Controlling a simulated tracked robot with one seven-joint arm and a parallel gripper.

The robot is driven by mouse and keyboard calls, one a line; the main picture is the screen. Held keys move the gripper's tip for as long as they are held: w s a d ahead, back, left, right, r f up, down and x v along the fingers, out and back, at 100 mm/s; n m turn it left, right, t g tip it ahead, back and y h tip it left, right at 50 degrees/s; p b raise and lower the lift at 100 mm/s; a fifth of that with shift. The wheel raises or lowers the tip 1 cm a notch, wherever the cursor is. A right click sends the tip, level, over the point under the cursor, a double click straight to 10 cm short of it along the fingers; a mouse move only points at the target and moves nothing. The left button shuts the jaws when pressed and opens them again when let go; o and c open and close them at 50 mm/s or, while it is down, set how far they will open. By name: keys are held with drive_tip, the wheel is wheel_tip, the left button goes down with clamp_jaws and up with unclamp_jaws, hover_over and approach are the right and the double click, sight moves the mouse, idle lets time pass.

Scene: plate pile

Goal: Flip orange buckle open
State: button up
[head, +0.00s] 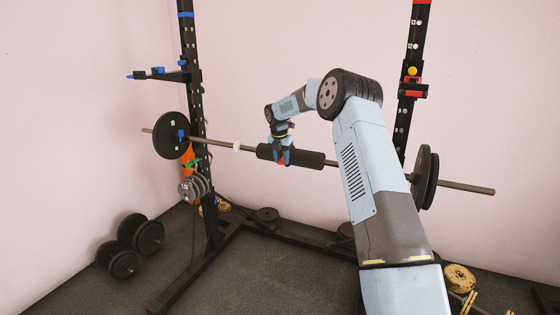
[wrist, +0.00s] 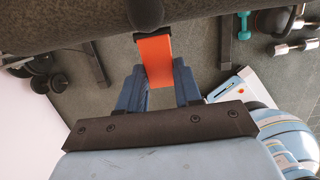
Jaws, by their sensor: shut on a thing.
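The orange buckle (wrist: 155,58) is a flat orange strip below the dark foam pad (wrist: 70,30) in the wrist view. In the head view, a small orange spot of it (head: 281,163) shows at my gripper's tips. The black foam pad (head: 312,160) is a sleeve around the middle of the barbell. My gripper (head: 283,157) is at this pad, with its blue fingers pointing down. In the wrist view, my gripper (wrist: 160,82) has a blue finger on either side of the buckle's lower end and is shut on it. The exact contact is partly hidden.
The barbell bar (head: 222,144) lies across the rack, with a left upright (head: 195,110) and a right upright (head: 414,50). A black plate (head: 172,135) is on its left end. Dumbbells (head: 150,237) lie on the floor at left. A teal dumbbell (wrist: 244,25) shows in the wrist view.

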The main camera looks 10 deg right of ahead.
drive_tip(key=shift+w+d+r, duration=0.1)
drive_tip(key=shift+d+r, duration=0.1)
drive_tip(key=shift+d, duration=0.05)
drive_tip(key=o, duration=1.1)
drive_tip(key=shift+a+f, duration=0.1)
drive_tip(key=shift+a, duration=0.05)
drive_tip(key=shift+c, duration=0.2)
wheel_tip(320, 180, up, 14)
drive_tip(key=s+a, duration=0.1)
drive_tip(key=shift+s+f, duration=0.25)
drive_tip(key=shift+s, duration=0.1)
drive_tip(key=shift+a, duration=0.1)
